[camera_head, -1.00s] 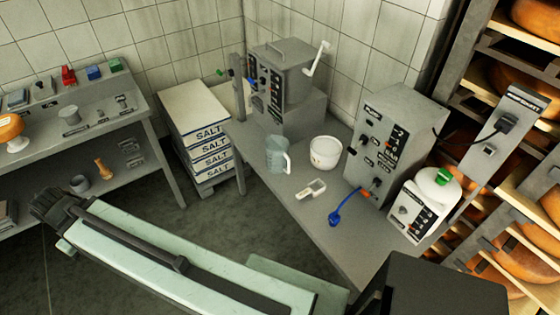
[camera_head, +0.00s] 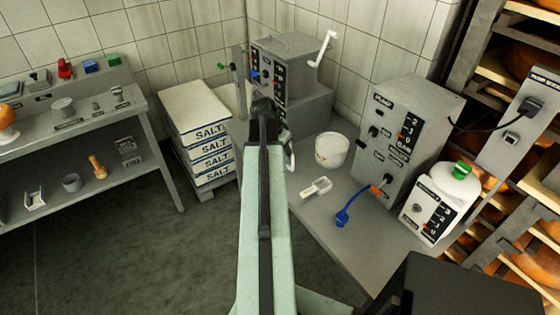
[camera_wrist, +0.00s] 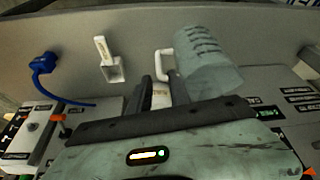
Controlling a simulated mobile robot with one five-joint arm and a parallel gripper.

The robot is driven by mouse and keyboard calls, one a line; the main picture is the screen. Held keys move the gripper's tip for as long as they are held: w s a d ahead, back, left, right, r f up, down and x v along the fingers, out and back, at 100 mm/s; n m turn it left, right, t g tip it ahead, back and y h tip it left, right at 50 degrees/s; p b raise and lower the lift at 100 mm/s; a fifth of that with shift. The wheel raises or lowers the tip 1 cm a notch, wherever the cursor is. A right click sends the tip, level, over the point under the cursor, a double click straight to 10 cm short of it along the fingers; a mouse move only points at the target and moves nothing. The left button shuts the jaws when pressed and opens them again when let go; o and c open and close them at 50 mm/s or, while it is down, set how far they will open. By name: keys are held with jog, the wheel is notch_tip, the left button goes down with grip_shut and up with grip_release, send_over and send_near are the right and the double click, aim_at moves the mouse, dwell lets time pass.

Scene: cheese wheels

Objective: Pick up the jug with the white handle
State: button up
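The clear jug (camera_wrist: 208,62) with dark markings shows in the wrist view, just right of my fingertips. Its white handle (camera_wrist: 162,64) points left, in front of my gripper (camera_wrist: 162,80). In the head view the jug is mostly hidden behind my arm; only part of its white handle (camera_head: 290,155) shows at the arm's right edge. My gripper (camera_head: 263,104) is at the far end of the arm, over the bench. The two dark fingers look apart with a gap between them. I cannot tell whether they touch the handle.
Grey machines stand behind (camera_head: 290,80) and right (camera_head: 405,130). Salt sacks (camera_head: 205,150) are stacked left.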

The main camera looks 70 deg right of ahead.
aim_at(292, 168)
jog(key=b+x, duration=1.1)
jog(key=x, duration=0.1)
jog(key=shift+s+d+f, duration=0.1)
jog(key=shift+f, duration=0.05)
jog(key=shift+r, duration=0.2)
grip_shut()
dwell(1.0)
